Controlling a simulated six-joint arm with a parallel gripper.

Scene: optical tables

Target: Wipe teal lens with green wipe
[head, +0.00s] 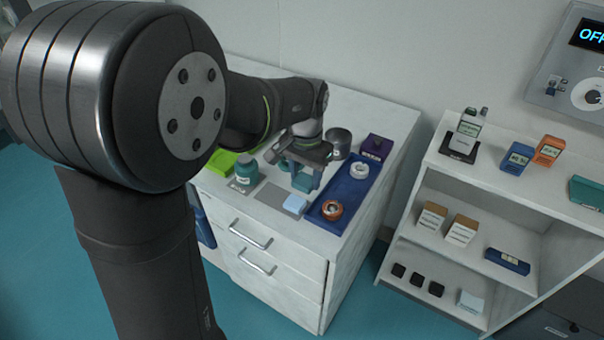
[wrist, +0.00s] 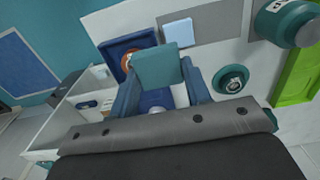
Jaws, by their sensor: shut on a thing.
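My gripper (wrist: 165,92) is shut on a teal-green square, which I take to be the green wipe (wrist: 158,66). In the head view the wipe (head: 303,181) hangs below my gripper (head: 305,165), over the cabinet top. The teal lens (wrist: 232,79), a round teal mount with a dark centre, sits on the white top to the right of the wipe in the wrist view, apart from it. In the head view my arm partly hides the lens (head: 271,156).
A blue tray (head: 322,219) holds an orange lens (head: 332,210) and a white lens (head: 359,170). A teal jar (head: 244,172), a bright green tray (head: 221,162), a metal cup (head: 339,140) and a purple box (head: 376,147) stand around.

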